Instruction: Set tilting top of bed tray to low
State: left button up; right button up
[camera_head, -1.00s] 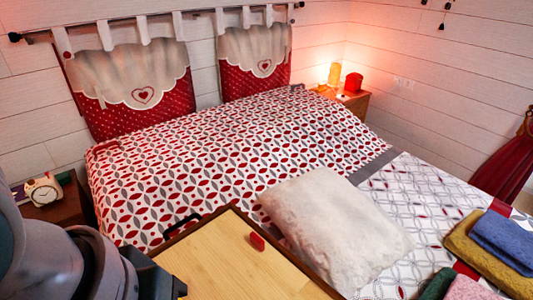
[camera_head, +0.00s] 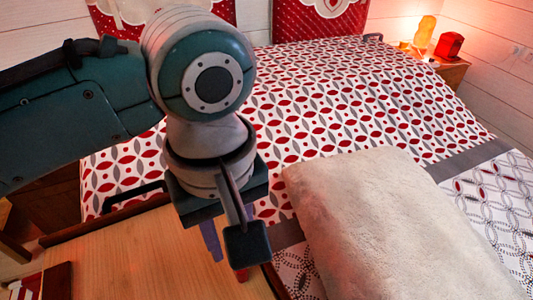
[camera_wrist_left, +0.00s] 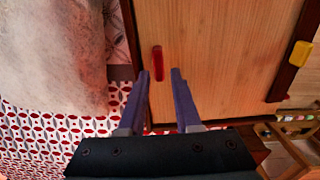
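The bed tray has a pale wooden top (camera_head: 130,245) with a dark rim, at the lower left of the head view. Its top (camera_wrist_left: 225,45) also fills the upper right of the left wrist view. I cannot tell its tilt setting. A small red piece (camera_wrist_left: 157,62) is at the tray top, ahead of my left gripper and between the lines of its fingers. In the head view the red piece (camera_head: 242,275) is mostly hidden by my arm. My left gripper (camera_head: 228,243) points down over the tray, its purple fingers (camera_wrist_left: 160,75) open and apart. My right gripper is out of view.
A fluffy pale pillow (camera_head: 390,220) lies right of the tray on the patterned bed (camera_head: 350,90). A yellow object (camera_wrist_left: 300,53) sits at the tray's dark edge. A red and white item (camera_head: 45,283) is at the lower left. A lit nightstand (camera_head: 450,70) stands behind.

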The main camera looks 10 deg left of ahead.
pick_arm(q)
notch_tip(320, 180, down, 5)
jog(key=shift+f+b, duration=0.2)
jog(key=shift+b, duration=0.45)
jog(key=shift+w, duration=0.1)
grip_shut()
jog(key=shift+r, duration=0.1)
dwell(0.8)
